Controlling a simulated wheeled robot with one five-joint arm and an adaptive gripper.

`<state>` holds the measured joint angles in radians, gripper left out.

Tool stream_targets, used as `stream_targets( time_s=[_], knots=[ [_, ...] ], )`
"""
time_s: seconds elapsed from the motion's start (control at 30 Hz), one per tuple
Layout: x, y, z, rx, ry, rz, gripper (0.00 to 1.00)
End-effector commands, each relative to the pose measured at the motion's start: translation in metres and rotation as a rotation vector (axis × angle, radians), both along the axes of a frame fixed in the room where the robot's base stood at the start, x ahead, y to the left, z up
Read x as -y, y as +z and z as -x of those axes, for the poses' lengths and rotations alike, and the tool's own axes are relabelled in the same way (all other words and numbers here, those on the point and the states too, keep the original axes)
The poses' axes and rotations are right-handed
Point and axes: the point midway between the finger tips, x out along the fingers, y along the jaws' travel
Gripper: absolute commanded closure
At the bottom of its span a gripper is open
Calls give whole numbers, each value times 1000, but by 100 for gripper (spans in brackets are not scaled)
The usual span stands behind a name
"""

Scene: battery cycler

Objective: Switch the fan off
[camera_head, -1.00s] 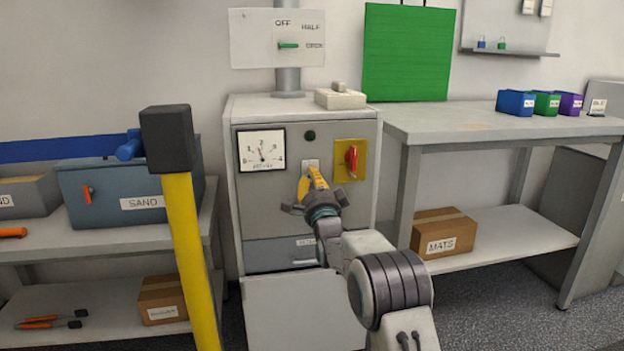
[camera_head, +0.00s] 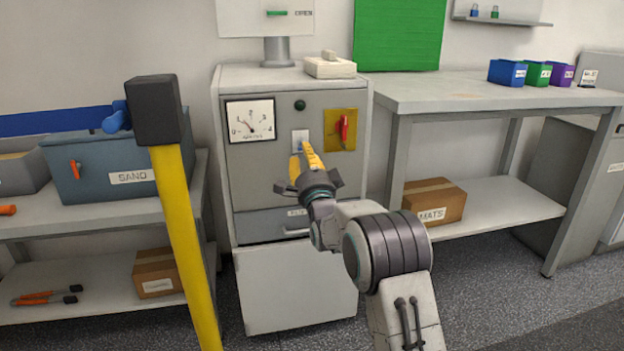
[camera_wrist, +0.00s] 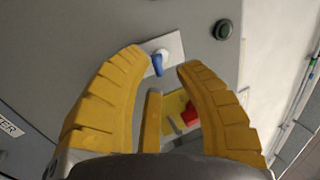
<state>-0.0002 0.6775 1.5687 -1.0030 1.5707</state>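A small switch with a blue lever (camera_wrist: 158,63) sits on a white plate (camera_wrist: 171,45) on the grey cabinet front. In the head view the plate (camera_head: 299,134) is partly hidden behind my gripper. No label reading fan shows on it, and I cannot tell which way the lever is set. My gripper (camera_head: 307,148) is open, its yellow fingers pointing at the plate. In the wrist view the fingertips (camera_wrist: 163,60) stand apart on either side of the lever. I cannot tell if they touch it.
A red rotary switch (camera_head: 344,129) on a yellow plate is just right of my gripper. A dark green lamp (camera_head: 300,105) and a gauge (camera_head: 251,120) are above and left. A yellow-handled hammer shape (camera_head: 181,220) stands in the left foreground. A bench (camera_head: 480,95) is right.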

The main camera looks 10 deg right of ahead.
Motion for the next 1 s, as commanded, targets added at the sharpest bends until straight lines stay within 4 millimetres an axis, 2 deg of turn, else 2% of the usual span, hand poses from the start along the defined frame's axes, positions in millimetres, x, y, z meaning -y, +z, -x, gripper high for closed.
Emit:
stream_targets(
  time_s=[0.3,0.5,0.7,1.0],
  knots=[
    [0,-14,42,-1,0,0,70],
    [0,-21,62,-1,0,0,70],
    [0,-25,75,1,0,0,70],
    [0,-27,81,1,0,0,70]
  ],
)
